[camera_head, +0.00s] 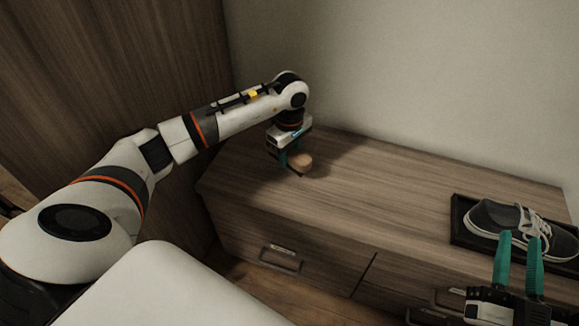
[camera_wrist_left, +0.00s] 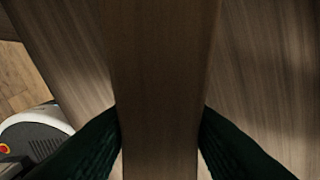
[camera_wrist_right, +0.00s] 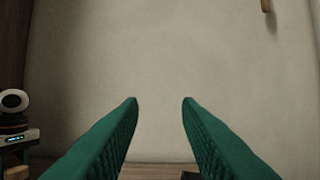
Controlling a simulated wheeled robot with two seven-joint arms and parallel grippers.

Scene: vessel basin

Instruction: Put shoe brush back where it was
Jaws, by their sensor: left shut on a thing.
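The shoe brush (camera_head: 300,161) has a light brown wooden body and is held at the left end of the cabinet top. My left gripper (camera_head: 290,163) is shut on it, pointing down. In the left wrist view the brush (camera_wrist_left: 160,80) fills the middle between the two green fingers. Its bristles are hidden, and I cannot tell whether it touches the cabinet top. My right gripper (camera_head: 521,240) is open and empty, in front of the shoe at the right.
A dark sneaker with white laces (camera_head: 492,217) sits in a black tray (camera_head: 459,232) at the right of the wooden cabinet top (camera_head: 385,185). The middle of the top is clear. Drawers with handles (camera_head: 281,260) are below. A tall wooden panel (camera_head: 150,60) stands at the left.

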